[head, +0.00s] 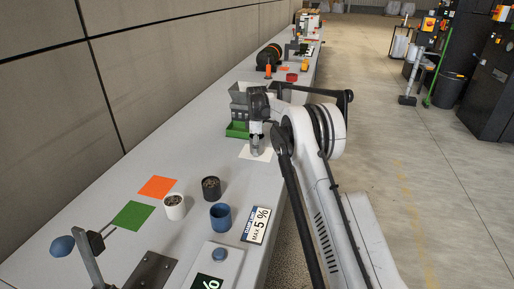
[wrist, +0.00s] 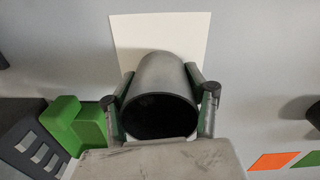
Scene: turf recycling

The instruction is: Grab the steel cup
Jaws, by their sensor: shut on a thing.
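The steel cup (wrist: 163,75) is a plain grey cylinder in the wrist view, with its dark open mouth towards the camera. It also shows in the head view (head: 255,152), small and partly covered by my gripper. My gripper (wrist: 160,100) has one finger on each side of the cup and is shut on it. The cup is over a white square (wrist: 125,35) on the bench; I cannot tell whether its base touches the square. The white square also shows in the head view (head: 250,153).
A green tray (head: 237,130) with a grey machine stands just behind the cup. Nearer on the bench are a white cup (head: 174,207), a black cup (head: 211,189) and a blue cup (head: 220,216). A sign (head: 257,226) lies near the bench edge. Orange (head: 158,187) and green (head: 132,215) squares lie left.

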